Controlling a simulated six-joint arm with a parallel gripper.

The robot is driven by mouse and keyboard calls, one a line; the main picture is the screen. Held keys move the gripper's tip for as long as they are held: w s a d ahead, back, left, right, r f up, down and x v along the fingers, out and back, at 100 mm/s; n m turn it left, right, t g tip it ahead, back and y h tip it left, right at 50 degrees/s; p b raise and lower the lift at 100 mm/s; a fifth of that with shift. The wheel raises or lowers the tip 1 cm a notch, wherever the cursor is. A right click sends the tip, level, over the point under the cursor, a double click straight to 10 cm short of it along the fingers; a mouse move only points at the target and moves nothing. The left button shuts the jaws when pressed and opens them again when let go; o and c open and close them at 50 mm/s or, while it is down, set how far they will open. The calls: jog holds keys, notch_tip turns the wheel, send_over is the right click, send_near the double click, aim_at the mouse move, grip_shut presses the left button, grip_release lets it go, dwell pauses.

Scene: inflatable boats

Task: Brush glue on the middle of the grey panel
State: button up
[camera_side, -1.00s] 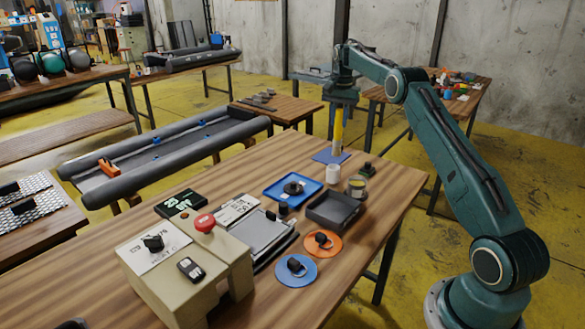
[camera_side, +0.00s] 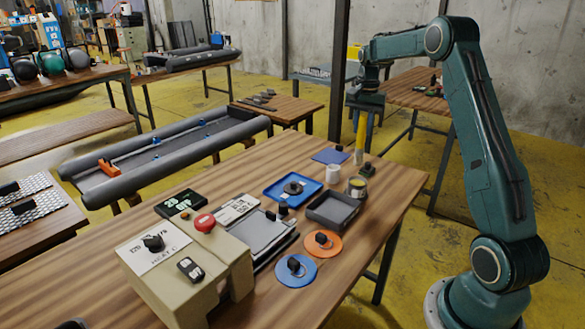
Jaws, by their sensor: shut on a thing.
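My gripper (camera_side: 363,106) is shut on a brush with a yellow handle (camera_side: 361,128). The brush hangs upright over the far right part of the wooden table, beside the blue square pad (camera_side: 330,156). Its tip is low, behind the open pot (camera_side: 356,187) with yellowish contents; I cannot tell whether it touches anything. A flat grey panel (camera_side: 262,231) lies near the table's middle, with small black knobs at its right edge. The brush is well away from it, to the upper right.
A white cup (camera_side: 333,173), a small dark block (camera_side: 368,168), a blue tray (camera_side: 279,196) and a dark grey bin (camera_side: 316,213) stand near the pot. Orange (camera_side: 335,248) and blue (camera_side: 284,275) discs lie in front. A beige control box (camera_side: 215,276) with a red button stands at front left.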

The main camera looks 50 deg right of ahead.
aim_at(361, 155)
jog(key=shift+s+a, duration=0.2)
jog(key=shift+s, duration=0.2)
jog(key=shift+f, duration=0.1)
jog(key=shift+f, duration=3.5)
jog(key=shift+r, duration=0.2)
jog(key=shift+r, duration=3.35)
